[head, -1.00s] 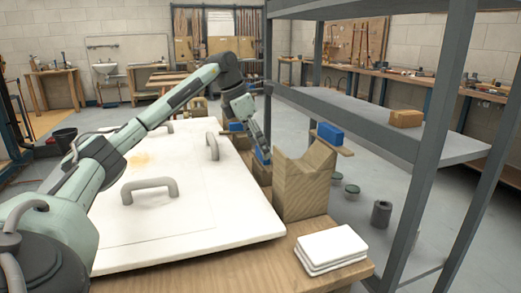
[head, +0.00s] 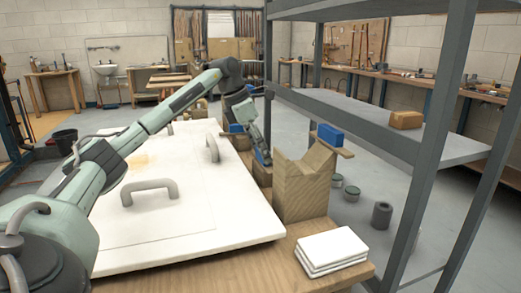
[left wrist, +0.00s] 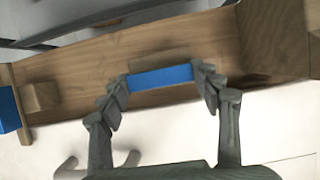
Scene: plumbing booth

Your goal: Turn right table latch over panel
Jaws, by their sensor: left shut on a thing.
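The white panel (head: 200,215) lies flat on the wooden table, with grey handles on its top. My left gripper (head: 264,160) is at the panel's right edge, beyond the notched wooden block. In the left wrist view its two fingers (left wrist: 160,84) are shut on the blue grip of a latch (left wrist: 160,77). A wooden piece shows just behind this grip. Another blue-ended latch (left wrist: 9,110) shows at the left of that view, and it appears as blue in the head view (head: 236,127). The fingers partly hide the held latch in the head view. My right gripper is not in view.
The notched wooden block (head: 303,185) stands on the table near my left gripper. A blue block (head: 330,134) shows beyond it. White stacked pads (head: 332,250) lie at the near corner. A grey metal rack (head: 420,170) rises close on the right.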

